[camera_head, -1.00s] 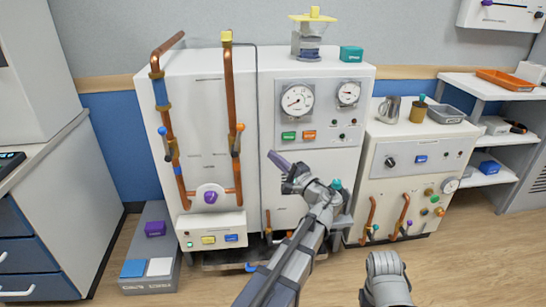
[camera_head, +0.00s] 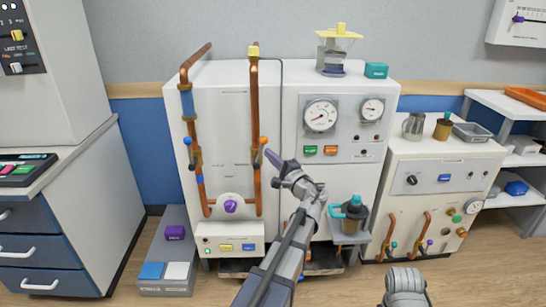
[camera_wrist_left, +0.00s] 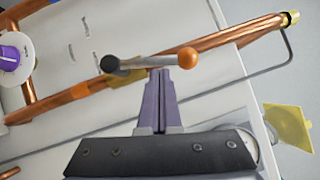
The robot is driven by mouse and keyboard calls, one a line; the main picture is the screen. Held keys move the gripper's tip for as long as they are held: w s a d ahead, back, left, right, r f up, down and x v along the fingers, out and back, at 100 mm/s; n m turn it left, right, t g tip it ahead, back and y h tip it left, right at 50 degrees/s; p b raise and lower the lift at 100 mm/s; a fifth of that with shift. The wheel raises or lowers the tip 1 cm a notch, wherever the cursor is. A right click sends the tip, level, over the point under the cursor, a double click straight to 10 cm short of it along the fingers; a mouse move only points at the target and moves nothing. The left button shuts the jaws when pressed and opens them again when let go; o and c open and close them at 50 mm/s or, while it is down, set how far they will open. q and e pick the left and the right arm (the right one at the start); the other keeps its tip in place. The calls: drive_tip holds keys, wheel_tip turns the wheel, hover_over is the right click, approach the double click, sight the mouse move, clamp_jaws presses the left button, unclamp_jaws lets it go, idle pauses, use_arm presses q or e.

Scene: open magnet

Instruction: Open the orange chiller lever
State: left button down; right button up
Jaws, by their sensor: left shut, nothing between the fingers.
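The chiller lever is a short metal rod with an orange ball end (camera_head: 263,140). It sits on the right copper pipe (camera_head: 255,105) of the white cabinet. In the left wrist view the lever (camera_wrist_left: 150,61) runs across the picture, its orange ball at the right and its pivot by the copper pipe (camera_wrist_left: 220,42). My left gripper (camera_head: 268,154) has purple fingers that are shut and empty. In the left wrist view its fingertips (camera_wrist_left: 162,72) are at the rod, just left of the ball; I cannot tell whether they touch. My right gripper is out of view.
A left copper pipe (camera_head: 187,110) carries a blue-ended lever. A purple knob (camera_head: 230,206) sits low between the pipes. A kettle-like vessel with a teal handle (camera_head: 352,214) stands on a shelf right of my left arm. Drawers (camera_head: 40,240) stand at the left.

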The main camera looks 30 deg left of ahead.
use_arm(q)
drive_tip(key=n+p, duration=0.1)
drive_tip(key=a+r+n+h+p, duration=0.1)
drive_tip(key=p, duration=0.1)
drive_tip(key=s+n+g+p, duration=0.1)
drive_tip(key=p, duration=0.1)
drive_tip(key=shift+a+r+h, duration=0.2)
drive_tip(key=shift+a+h, duration=0.05)
drive_tip(key=shift+h, duration=0.05)
drive_tip(key=shift+f, duration=0.1)
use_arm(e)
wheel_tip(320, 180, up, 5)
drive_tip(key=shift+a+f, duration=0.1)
use_arm(q)
drive_tip(key=shift+w, duration=0.1)
